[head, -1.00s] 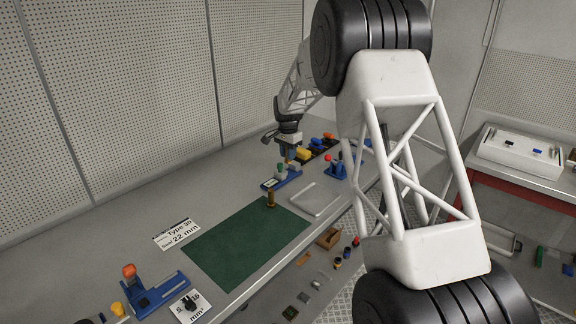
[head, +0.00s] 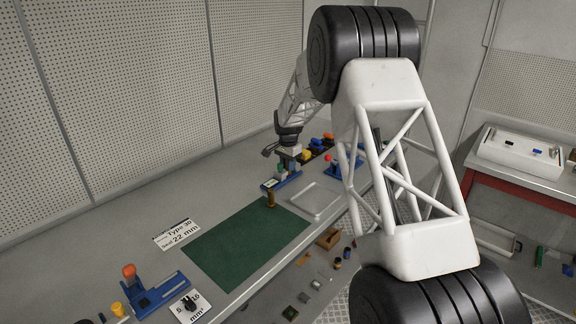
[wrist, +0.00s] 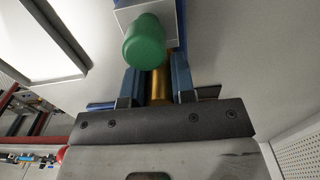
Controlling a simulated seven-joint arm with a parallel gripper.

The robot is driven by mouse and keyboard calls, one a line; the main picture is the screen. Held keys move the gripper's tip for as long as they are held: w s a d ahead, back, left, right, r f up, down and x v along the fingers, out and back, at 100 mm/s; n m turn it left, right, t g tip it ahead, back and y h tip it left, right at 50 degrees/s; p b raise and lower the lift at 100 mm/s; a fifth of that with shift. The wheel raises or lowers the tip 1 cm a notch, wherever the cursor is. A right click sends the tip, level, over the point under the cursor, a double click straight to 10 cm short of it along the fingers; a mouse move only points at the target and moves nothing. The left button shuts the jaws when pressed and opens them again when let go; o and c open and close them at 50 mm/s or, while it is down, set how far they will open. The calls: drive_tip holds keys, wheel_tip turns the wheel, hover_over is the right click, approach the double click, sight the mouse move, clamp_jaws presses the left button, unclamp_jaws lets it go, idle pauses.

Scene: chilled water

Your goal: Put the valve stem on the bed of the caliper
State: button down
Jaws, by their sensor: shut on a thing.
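My gripper (head: 290,165) is over the caliper (head: 281,181), a blue device with a green knob, at the far part of the bench. In the wrist view the fingers (wrist: 157,84) are shut on a brass cylinder, the valve stem (wrist: 159,88). The green knob (wrist: 146,42) is just beyond the fingers, in front of a pale block. The held stem is too small to make out in the head view. I cannot tell whether it touches the caliper bed.
A brass cylinder (head: 270,200) stands at the far corner of the green mat (head: 245,243). A shallow grey tray (head: 318,200) lies right of the caliper. Another blue device with an orange knob (head: 152,290) and a label card (head: 176,234) are nearer. Coloured items stand behind my gripper.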

drive_tip(key=c, duration=0.9)
unclamp_jaws()
drive_tip(key=shift+f, duration=0.15)
drive_tip(key=shift+c, duration=0.2)
wheel_tip(320, 180, up, 12)
drive_tip(key=shift+r, duration=0.1)
drive_tip(key=shift+s+r, duration=0.1)
idle(0.4)
